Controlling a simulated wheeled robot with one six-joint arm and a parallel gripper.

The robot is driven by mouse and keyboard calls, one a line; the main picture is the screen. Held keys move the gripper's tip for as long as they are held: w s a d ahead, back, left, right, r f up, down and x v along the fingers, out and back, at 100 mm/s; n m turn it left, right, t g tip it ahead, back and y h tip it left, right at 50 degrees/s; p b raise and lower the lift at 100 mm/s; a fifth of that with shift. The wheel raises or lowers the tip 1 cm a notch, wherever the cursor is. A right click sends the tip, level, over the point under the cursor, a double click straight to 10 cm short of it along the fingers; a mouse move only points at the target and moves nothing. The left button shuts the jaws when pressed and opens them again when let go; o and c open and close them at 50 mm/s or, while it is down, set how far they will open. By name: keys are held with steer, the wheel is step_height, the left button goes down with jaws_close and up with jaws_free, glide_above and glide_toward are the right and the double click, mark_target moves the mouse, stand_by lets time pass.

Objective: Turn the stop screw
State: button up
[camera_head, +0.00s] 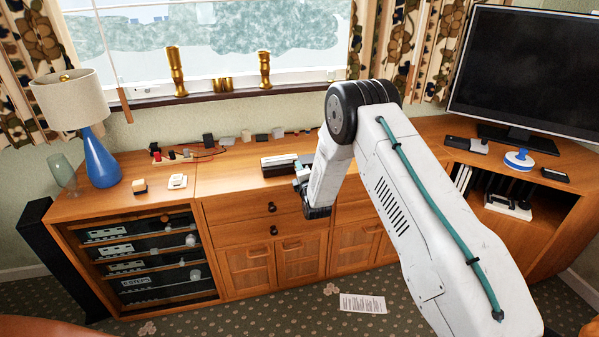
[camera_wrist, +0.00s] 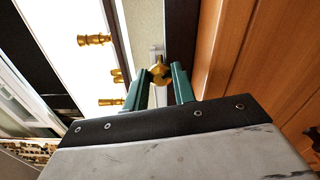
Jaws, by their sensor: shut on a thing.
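A small brass, lobed knob, which I take for the stop screw (camera_wrist: 158,72), shows between the fingertips in the wrist view. A pale plate or stem (camera_wrist: 156,49) shows just beyond it. My gripper (camera_wrist: 161,69) has two green fingers, one on each side of the knob, and is shut on it. In the head view my gripper (camera_head: 301,172) is partly hidden by my arm. It is at the right end of a low white and dark device (camera_head: 279,160) on the cabinet top. The screw cannot be made out in the head view.
The wooden cabinet (camera_head: 237,205) runs below the window. A blue lamp (camera_head: 98,158) stands at left, and small blocks and cables (camera_head: 200,148) lie along the back. Brass ornaments (camera_head: 176,72) stand on the sill. A television (camera_head: 528,70) is at right.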

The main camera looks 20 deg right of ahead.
steer(key=shift+n, duration=0.4)
steer(key=o, duration=1)
steer(key=shift+s, duration=0.1)
steer(key=s, duration=0.7)
steer(key=shift+s, duration=0.3)
